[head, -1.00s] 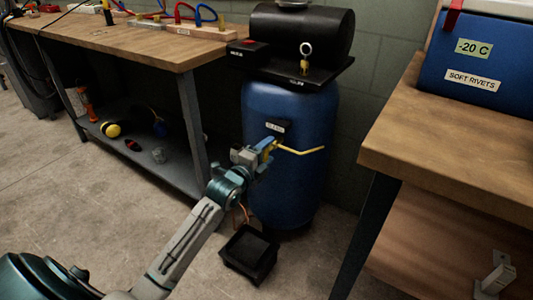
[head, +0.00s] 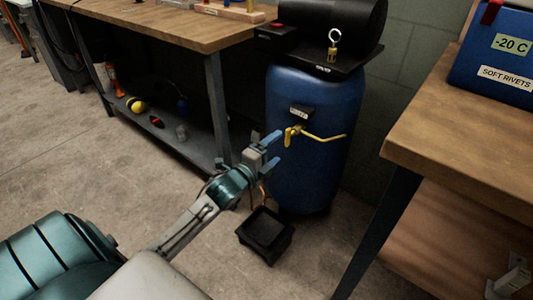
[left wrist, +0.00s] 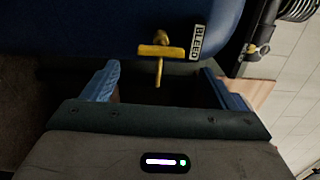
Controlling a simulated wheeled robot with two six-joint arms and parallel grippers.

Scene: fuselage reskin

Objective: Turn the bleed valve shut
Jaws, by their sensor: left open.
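The yellow bleed valve (head: 290,134) sits on the front of the blue tank (head: 313,100), with a thin yellow pipe running off to its right. In the left wrist view the valve's yellow T-shaped handle (left wrist: 161,51) lies ahead of the jaws, beside a white BLEED label (left wrist: 196,42). My left gripper (head: 272,152) is open and empty, just left of and below the valve, apart from it. In the left wrist view its blue fingers (left wrist: 165,85) stand wide on either side of the handle. My right gripper is not in view.
A black bin (head: 265,236) stands on the floor below the valve. A wooden workbench (head: 200,32) with a lower shelf is at the left. Another bench (head: 450,100) with a blue box (head: 500,50) is at the right. Open floor lies in front.

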